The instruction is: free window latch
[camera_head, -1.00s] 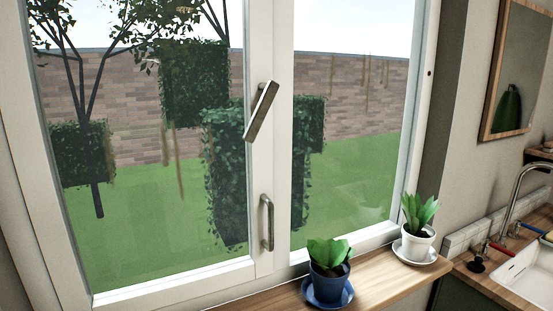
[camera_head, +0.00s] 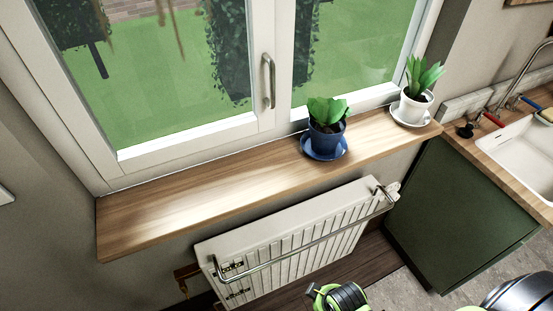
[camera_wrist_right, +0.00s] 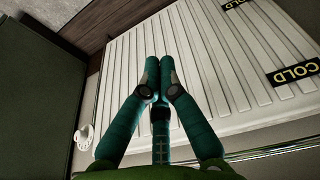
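The white window (camera_head: 190,138) fills the upper part of the head view, and both its panes look shut. A grey metal pull handle (camera_head: 268,82) is fixed upright on its middle post. The slanted latch lever higher on that post is out of view now. My right gripper (camera_wrist_right: 159,68) shows in the right wrist view, its teal fingers closed together with nothing seen between them. It is in front of the white radiator, well below the window. My left gripper is not in view.
A wooden sill (camera_head: 190,195) runs below the window. A blue potted plant (camera_head: 326,138) and a white potted plant (camera_head: 414,108) stand on it. The radiator (camera_head: 300,232) with a rail is under the sill. A green cabinet (camera_head: 450,215) with a sink (camera_head: 520,155) is at right.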

